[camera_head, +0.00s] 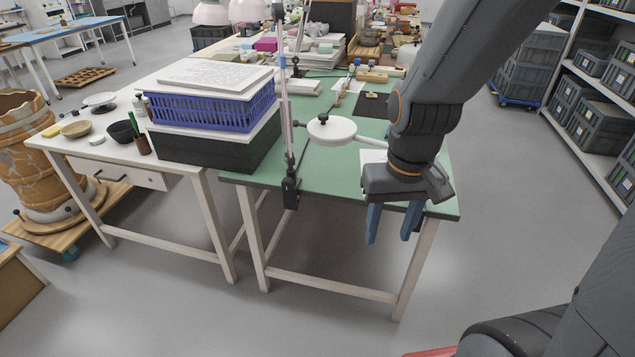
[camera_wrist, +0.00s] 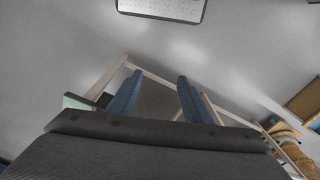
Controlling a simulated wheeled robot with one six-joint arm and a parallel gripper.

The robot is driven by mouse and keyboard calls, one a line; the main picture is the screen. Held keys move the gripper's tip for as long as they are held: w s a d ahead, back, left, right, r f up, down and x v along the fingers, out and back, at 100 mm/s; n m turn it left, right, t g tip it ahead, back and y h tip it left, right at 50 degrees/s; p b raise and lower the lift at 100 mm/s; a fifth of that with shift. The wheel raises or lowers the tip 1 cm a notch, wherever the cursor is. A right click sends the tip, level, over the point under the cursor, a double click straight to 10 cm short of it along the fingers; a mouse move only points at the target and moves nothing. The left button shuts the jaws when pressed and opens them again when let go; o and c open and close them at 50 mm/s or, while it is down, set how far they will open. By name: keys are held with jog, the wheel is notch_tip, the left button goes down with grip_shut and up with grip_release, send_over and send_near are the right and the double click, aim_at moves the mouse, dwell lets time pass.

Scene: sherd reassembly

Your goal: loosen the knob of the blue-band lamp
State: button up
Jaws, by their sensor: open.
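A lamp post with a dark clamp (camera_head: 290,192) is fixed to the front left edge of the green-topped table (camera_head: 240,180). A dark piece shows partly behind the right finger. In the wrist view my open fingers (camera_wrist: 158,80) are over floor and pale table legs.
A blue basket (camera_head: 212,110) with papers on top stands on a dark box (camera_head: 215,150) on the left. A white table (camera_head: 100,150) with bowls adjoins it. Grey crates (camera_head: 530,62) and shelving stand at right.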

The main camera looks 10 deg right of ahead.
jog(key=w+a+f+m+t+b, duration=0.1)
jog(key=w+a+f+t, duration=0.15)
jog(key=w+a, duration=0.45)
jog(key=w+a+f+m+t+b, duration=0.15)
jog(key=w+a+f, duration=0.25)
jog(key=w, duration=0.5)
jog(key=m+t+h+b, duration=0.35)
jog(key=t+h, duration=0.25)
jog(key=t, duration=0.6)
send_near(286, 185)
jog(key=w, duration=0.2)
jog(key=shift+n, duration=0.3)
jog(key=x, duration=0.6)
jog(key=shift+w+d+f, duration=0.1)
jog(key=shift+w+d, duration=0.05)
jog(key=shift+d, duration=0.3)
jog(key=c, duration=1.1)
